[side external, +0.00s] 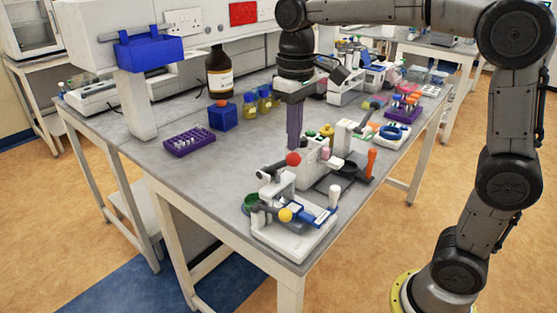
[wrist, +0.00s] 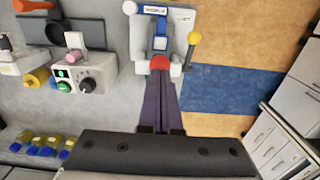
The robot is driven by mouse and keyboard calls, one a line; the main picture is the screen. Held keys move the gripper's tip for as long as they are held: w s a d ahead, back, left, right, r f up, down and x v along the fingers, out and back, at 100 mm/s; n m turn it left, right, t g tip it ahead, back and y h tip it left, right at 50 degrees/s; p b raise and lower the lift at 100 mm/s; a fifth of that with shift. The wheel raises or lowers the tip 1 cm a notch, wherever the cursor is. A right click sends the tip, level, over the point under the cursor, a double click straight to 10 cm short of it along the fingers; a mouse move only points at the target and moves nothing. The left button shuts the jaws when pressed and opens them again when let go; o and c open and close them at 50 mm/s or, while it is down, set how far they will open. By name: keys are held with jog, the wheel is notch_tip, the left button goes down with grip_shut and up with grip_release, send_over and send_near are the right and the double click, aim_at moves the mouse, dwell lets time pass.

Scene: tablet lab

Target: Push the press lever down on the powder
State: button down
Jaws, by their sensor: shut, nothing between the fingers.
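The tablet press is a small white machine with a white base (side external: 290,240) at the front corner of the table. Its dark lever rises slightly to a red ball knob (side external: 292,159). The red knob also shows in the wrist view (wrist: 160,62), right at the fingertips. My gripper (side external: 294,147) has long purple fingers pointing down, shut and empty, with their tips just above the knob. It also shows in the wrist view (wrist: 161,78). I cannot tell whether the tips touch the knob. No powder is visible.
The press also carries a yellow ball knob (side external: 285,214) and a blue part (side external: 313,216). A white device with buttons (wrist: 85,80) stands behind it, near an orange-handled tool (side external: 371,163). A purple rack (side external: 189,141) and brown bottle (side external: 219,75) stand farther back. The table's left front is clear.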

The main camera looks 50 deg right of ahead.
jog(key=shift+f, duration=0.5)
